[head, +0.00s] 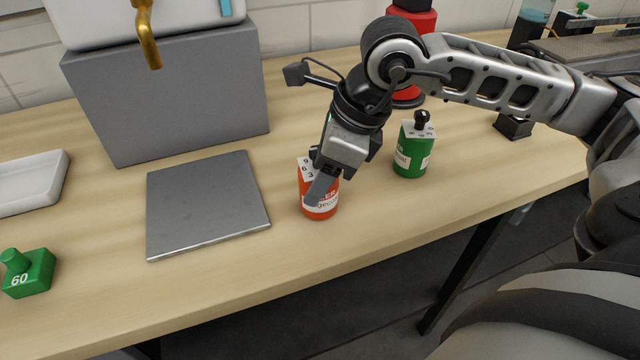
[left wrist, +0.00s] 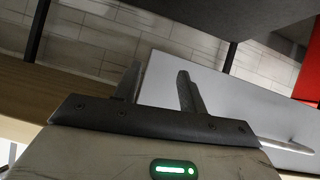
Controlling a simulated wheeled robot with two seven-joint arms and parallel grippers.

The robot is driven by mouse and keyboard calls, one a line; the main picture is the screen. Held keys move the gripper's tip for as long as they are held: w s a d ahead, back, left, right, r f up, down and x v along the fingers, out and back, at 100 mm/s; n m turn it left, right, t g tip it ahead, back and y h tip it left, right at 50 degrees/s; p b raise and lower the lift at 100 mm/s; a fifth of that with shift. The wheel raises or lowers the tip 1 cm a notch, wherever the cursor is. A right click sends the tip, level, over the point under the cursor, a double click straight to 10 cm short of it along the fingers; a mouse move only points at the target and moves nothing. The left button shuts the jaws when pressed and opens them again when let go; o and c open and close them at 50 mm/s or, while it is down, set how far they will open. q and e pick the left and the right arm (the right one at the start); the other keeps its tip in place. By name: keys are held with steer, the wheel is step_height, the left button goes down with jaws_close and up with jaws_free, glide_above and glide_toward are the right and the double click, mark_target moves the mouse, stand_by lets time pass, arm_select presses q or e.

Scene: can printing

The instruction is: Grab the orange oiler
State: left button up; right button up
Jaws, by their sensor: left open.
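The orange oiler (head: 321,207) stands upright on the wooden table, right of the grey metal plate, with white labels on its top and side. My right gripper (head: 318,180) reaches down over it from the right, its fingers at the oiler's upper part. The gripper hides part of the oiler's top, and I cannot tell whether the fingers are closed on it. My left gripper (left wrist: 158,90) is open and empty in the left wrist view, and is not visible in the head view.
A green oiler (head: 411,152) stands right of the orange one. The grey plate (head: 205,205) lies to the left, before a grey block (head: 170,95) under a brass spout (head: 147,40). A green weight marked 60 (head: 28,273) and a white tray (head: 30,183) are far left.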

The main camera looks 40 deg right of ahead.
steer(key=shift+c, duration=1.4)
steer(key=shift+r, duration=0.15)
